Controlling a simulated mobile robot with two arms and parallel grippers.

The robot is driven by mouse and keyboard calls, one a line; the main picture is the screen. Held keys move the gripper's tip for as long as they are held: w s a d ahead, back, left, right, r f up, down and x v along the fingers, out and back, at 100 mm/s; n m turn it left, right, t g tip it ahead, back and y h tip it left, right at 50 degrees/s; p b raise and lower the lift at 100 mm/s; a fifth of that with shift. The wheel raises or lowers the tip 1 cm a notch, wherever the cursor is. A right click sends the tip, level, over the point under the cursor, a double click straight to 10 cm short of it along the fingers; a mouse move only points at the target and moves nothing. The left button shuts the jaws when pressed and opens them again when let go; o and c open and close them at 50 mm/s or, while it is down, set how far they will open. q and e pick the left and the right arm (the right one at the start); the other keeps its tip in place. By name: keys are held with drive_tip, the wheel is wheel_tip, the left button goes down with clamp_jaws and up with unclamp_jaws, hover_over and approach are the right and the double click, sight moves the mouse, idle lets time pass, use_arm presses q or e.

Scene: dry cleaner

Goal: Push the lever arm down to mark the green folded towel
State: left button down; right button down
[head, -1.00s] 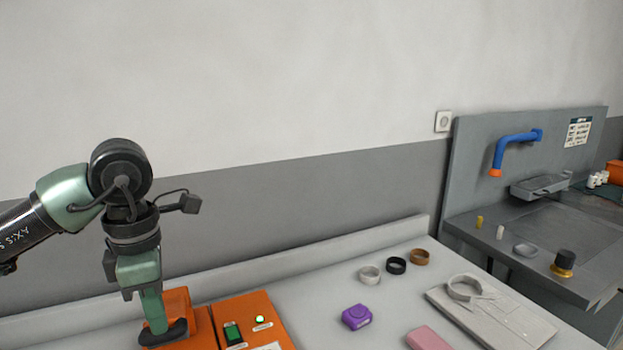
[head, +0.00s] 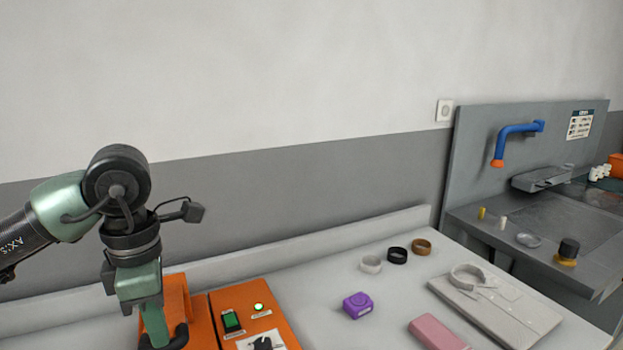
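My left gripper (head: 163,337) points down at the orange machine (head: 202,317) at the bottom left of the head view. Its dark fingertips are at the lower picture edge, against or just in front of the machine's raised orange part (head: 176,294); I cannot tell whether they touch it. The finger opening is not clear. The machine's panel has a green switch (head: 231,320), a lit green lamp (head: 259,307) and a dark knob (head: 262,344). I cannot make out the lever arm for certain. The green folded towel and my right gripper are not in view.
On the white table (head: 310,285) are a purple device (head: 357,305), a pink block (head: 437,332), a folded shirt (head: 497,305) and three bands, white (head: 371,264), black (head: 397,255) and brown (head: 421,246). A grey station (head: 548,225) with a blue pipe (head: 515,136) stands right.

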use_arm(q)
drive_tip(key=shift+s+d+f+b, duration=0.15)
drive_tip(key=shift+s+f+b, duration=0.1)
drive_tip(key=shift+f+b, duration=0.35)
drive_tip(key=shift+s+d+f+b, duration=0.1)
drive_tip(key=shift+s+f+b, duration=0.25)
drive_tip(key=shift+f, duration=0.3)
drive_tip(key=shift+s+d+f+b, duration=0.15)
drive_tip(key=shift+s+f+b, duration=0.05)
drive_tip(key=shift+f+b, duration=0.4)
drive_tip(key=f+b, duration=0.1)
drive_tip(key=f, duration=0.1)
drive_tip(key=f+b, duration=0.1)
drive_tip(key=b, duration=0.1)
drive_tip(key=s+f+b, duration=0.1)
drive_tip(key=f+b, duration=0.1)
drive_tip(key=shift+d+f, duration=0.2)
drive_tip(key=shift+f, duration=0.15)
drive_tip(key=w+a+r+p, duration=0.1)
drive_tip(key=w+r+p, duration=0.2)
drive_tip(key=r+p, duration=0.5)
drive_tip(key=w+a+r+p, duration=0.2)
drive_tip(key=w+r+p, duration=0.1)
drive_tip(key=r+p, duration=0.5)
drive_tip(key=w+a+r+p, duration=0.1)
drive_tip(key=w+r+p, duration=0.3)
drive_tip(key=r+p, duration=0.4)
wheel_tip(320, 180, up, 3)
drive_tip(key=shift+a+f+p, duration=0.1)
drive_tip(key=shift+a+p, duration=0.25)
